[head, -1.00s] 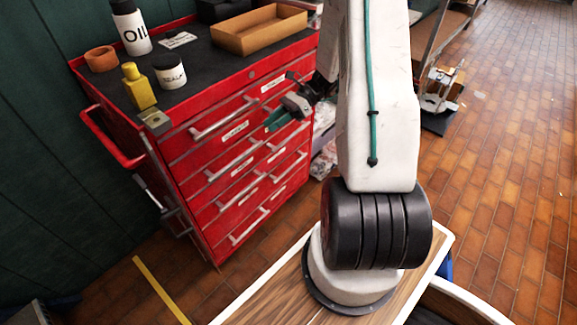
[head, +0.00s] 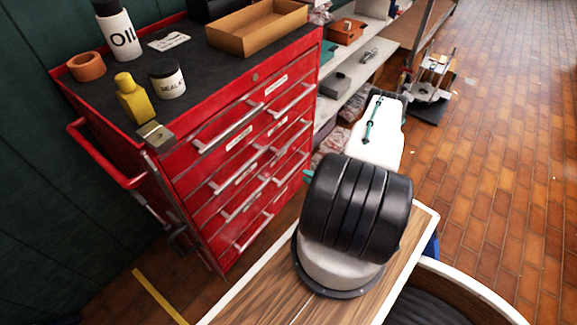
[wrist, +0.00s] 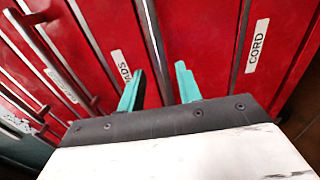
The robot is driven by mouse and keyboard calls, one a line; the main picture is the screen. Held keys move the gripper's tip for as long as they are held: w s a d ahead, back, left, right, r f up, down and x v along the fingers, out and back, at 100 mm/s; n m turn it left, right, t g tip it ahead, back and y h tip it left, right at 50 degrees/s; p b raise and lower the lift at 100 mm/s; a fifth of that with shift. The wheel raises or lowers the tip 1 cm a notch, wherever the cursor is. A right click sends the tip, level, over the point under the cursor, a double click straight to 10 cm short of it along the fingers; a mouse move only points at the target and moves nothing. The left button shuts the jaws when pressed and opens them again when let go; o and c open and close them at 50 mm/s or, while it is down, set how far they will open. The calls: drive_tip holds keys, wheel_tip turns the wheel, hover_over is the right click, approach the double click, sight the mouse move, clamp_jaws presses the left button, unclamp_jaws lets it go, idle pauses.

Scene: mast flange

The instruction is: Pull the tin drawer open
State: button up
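The red tool chest (head: 190,165) stands at the left in the head view, with several shut drawers and silver bar handles (head: 240,165). Its labels are too small to read there, so I cannot tell which drawer is the tin one. In the wrist view one label reads CORD (wrist: 256,46), and another (wrist: 121,66) is only partly legible. My gripper (wrist: 160,72) is open, its two teal fingers apart and pointing at the drawer fronts. A silver bar (wrist: 150,35) runs up from between the fingers; contact cannot be told. In the head view my arm hides most of the gripper.
An oil bottle (head: 118,32), yellow bottle (head: 131,100), jar (head: 166,79), orange ring (head: 86,67) and open cardboard tray (head: 257,28) stand on the chest. Shelves (head: 350,75) stand beyond it. The brick floor at the right (head: 500,140) is mostly clear.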

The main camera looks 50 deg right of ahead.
sight(294, 168)
drive_tip(key=w, duration=0.7)
drive_tip(key=shift+w+a+f, duration=0.1)
drive_tip(key=shift+w+a, duration=0.1)
drive_tip(key=shift+w, duration=0.15)
drive_tip(key=shift+c, duration=0.3)
clamp_jaws()
